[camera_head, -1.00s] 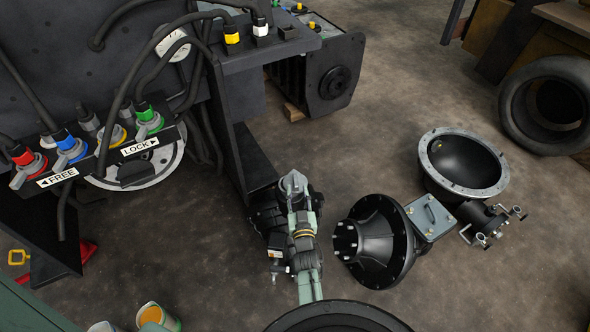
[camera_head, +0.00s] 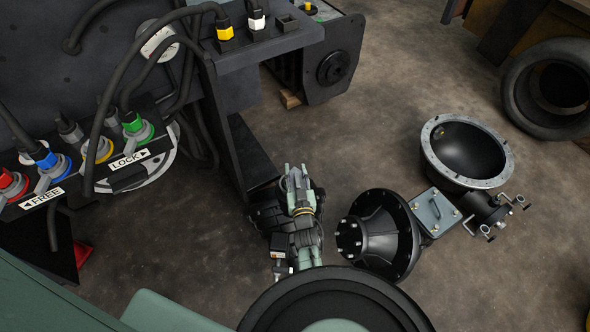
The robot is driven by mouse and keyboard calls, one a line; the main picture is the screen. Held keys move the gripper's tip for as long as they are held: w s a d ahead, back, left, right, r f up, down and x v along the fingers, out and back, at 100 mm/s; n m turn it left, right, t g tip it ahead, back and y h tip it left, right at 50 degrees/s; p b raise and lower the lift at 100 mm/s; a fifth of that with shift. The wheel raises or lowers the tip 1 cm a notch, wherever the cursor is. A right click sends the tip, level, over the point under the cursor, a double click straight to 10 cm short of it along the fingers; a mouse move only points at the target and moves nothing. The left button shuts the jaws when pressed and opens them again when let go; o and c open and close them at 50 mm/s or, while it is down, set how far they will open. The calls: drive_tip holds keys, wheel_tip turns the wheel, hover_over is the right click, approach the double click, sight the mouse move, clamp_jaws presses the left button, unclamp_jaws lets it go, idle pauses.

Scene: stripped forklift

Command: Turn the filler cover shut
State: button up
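A round pale metal disc (camera_head: 160,171) with a dark bar across it shows at the left, partly hidden by a connector panel with a white "LOCK" label (camera_head: 129,160) and a "FREE" label (camera_head: 42,197). It may be the filler cover, but I cannot tell for sure. My green and black arm reaches up in the middle of the view, to the right of the disc and apart from it in the picture. I see nothing clearly held.
Hoses and coloured plugs crowd the panel. A dark upright plate (camera_head: 250,160) stands between disc and arm. On the floor at right are a black cone-shaped housing (camera_head: 384,235), a grey plate with a handle (camera_head: 434,212), an open bowl-shaped housing (camera_head: 465,152) and a tyre (camera_head: 517,95).

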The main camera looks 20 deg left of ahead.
clamp_jaws()
idle(0.4)
idle(0.5)
